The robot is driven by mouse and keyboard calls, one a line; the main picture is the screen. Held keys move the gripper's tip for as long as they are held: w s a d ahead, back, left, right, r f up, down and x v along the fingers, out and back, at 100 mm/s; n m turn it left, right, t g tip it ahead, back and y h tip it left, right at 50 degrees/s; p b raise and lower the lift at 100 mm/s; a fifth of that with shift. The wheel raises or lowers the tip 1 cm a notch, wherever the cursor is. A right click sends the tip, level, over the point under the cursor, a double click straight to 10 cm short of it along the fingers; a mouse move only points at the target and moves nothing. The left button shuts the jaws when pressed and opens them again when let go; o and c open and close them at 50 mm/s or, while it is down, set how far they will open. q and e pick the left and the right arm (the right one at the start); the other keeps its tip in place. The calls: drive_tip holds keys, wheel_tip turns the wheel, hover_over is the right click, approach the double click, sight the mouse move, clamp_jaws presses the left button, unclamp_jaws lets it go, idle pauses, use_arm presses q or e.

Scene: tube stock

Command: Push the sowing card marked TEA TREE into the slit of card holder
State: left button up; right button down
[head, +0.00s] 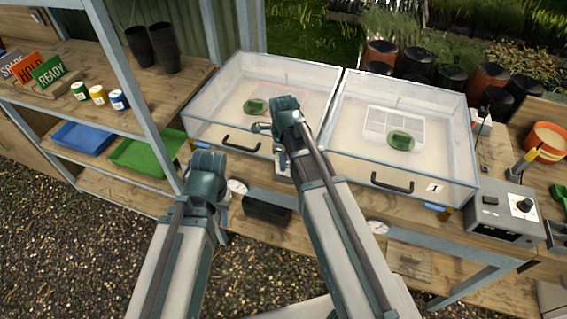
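I can make out no card marked TEA TREE and cannot pick out its holder for certain. A small white card marked 1 (436,188) is on the front of the right clear case. A small blue piece (437,207) sits just below it; what it is I cannot tell. My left gripper (224,195) is near the bench's front edge, below the left case, mostly hidden by its wrist. My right gripper (280,158) is in front of the left case's right part, its fingers largely hidden by my arm. I cannot tell whether either holds anything.
Two clear cases stand side by side, the left (226,127) and the right (455,135), each with a black handle. Signs HOLD (33,66) and READY (49,71) stand on the left shelf. A grey control box (505,213) is at the right.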

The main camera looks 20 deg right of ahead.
drive_tip(key=shift+f+b, duration=0.65)
drive_tip(key=shift+f, duration=0.05)
unclamp_jaws()
idle(0.7)
drive_tip(key=shift+r, duration=0.15)
drive_tip(key=shift+r+p, duration=1.15)
drive_tip(key=shift+p, duration=0.1)
drive_tip(key=shift+r, duration=0.1)
wheel_tip(320, 180, up, 6)
drive_tip(key=p, duration=0.5)
drive_tip(key=shift+f+p, duration=0.25)
drive_tip(key=shift+p, duration=0.1)
drive_tip(key=shift+f, duration=0.1)
